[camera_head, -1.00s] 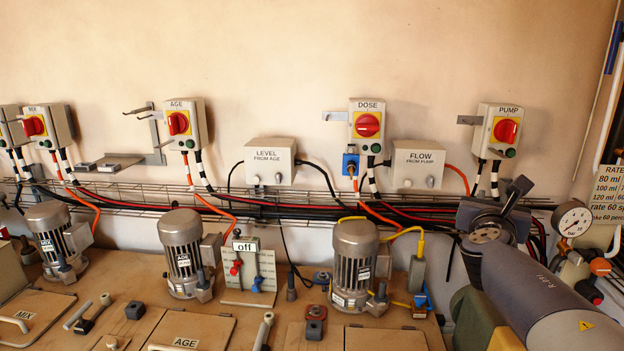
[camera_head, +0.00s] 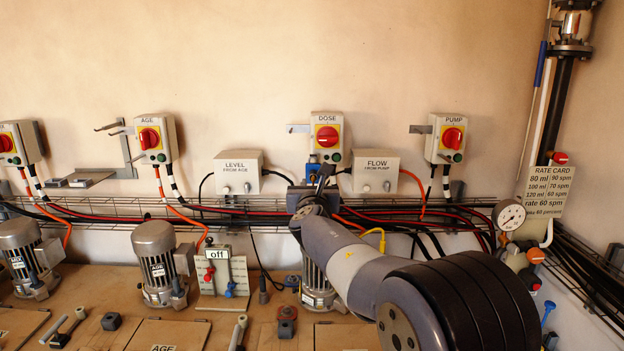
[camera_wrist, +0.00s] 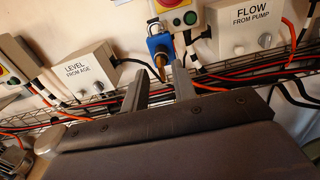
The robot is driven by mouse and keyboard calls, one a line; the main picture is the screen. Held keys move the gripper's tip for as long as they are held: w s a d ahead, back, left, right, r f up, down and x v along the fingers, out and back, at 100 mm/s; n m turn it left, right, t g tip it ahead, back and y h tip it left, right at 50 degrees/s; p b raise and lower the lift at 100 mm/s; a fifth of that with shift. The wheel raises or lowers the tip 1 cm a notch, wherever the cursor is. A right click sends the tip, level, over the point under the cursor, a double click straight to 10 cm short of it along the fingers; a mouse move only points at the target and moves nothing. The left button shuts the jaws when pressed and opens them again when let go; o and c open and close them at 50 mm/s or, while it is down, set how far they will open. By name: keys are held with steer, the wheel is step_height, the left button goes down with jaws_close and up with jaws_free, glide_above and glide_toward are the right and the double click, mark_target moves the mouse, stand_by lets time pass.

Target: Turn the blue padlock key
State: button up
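The blue padlock (camera_wrist: 160,43) hangs under the DOSE switch box (camera_head: 327,137). In the wrist view a brass-coloured key (camera_wrist: 159,67) points down from it. In the head view only the top of the padlock (camera_head: 313,167) shows; my gripper (camera_head: 321,180) and wrist hide the rest and the key. In the wrist view the two fingers of my gripper (camera_wrist: 160,75) are apart with a clear gap. The key appears beyond this gap, roughly between the fingertips. I see no contact, and the remaining distance is hard to judge.
The FLOW box (camera_head: 376,171) is right of the padlock and the LEVEL box (camera_head: 239,173) left. A wire tray (camera_head: 160,211) with red, black and orange cables runs below. A motor (camera_head: 316,286) stands under my arm. The wall above is clear.

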steer(key=shift+w, duration=0.95)
steer(key=shift+c, duration=0.3)
jaws_close()
